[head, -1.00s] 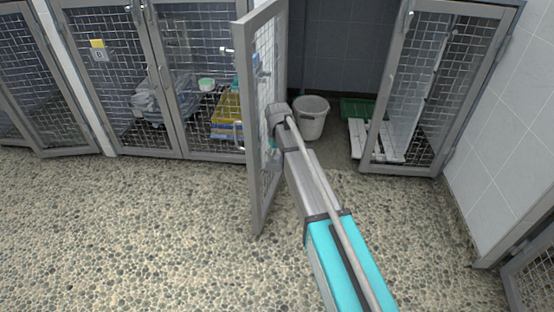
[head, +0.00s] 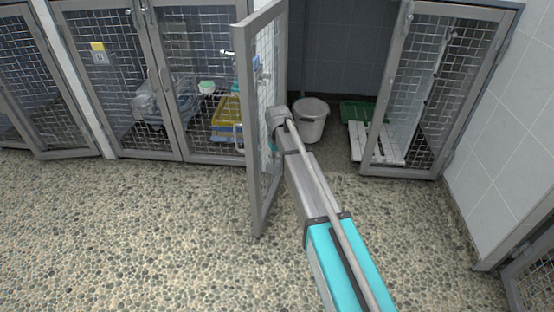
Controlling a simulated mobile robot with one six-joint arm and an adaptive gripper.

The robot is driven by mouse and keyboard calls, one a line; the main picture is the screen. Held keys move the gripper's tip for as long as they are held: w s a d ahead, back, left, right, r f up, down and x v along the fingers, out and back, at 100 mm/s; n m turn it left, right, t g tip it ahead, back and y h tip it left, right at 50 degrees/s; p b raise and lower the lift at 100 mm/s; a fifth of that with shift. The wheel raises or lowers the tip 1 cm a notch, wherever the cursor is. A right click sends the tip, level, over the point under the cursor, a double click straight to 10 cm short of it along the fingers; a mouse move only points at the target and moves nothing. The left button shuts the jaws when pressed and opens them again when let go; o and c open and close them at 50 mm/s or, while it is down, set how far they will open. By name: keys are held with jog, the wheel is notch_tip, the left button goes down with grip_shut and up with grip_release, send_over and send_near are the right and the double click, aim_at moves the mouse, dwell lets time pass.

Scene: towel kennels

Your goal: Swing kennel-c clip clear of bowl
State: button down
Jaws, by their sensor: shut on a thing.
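A mesh kennel door (head: 258,180) in a grey frame stands swung open toward me in the middle of the head view. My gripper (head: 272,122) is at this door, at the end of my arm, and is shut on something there. The arm's end hides most of the fingers, so I cannot make out the held part clearly. A small latch-like fitting (head: 262,76) shows on the door above my gripper. No label naming kennel-c is readable. A small pale green and white bowl (head: 206,87) shows behind the mesh of the closed kennel to the left.
A white bucket (head: 311,120), a green tray (head: 362,111) and a white slatted board (head: 377,143) are in the open bay. Another mesh door (head: 420,90) stands at its right, near a tiled wall (head: 505,130). The pebbled floor (head: 140,235) in front is clear.

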jog(key=shift+m, duration=3.4)
jog(key=shift+c, duration=1.5)
grip_release()
jog(key=shift+n, duration=0.3)
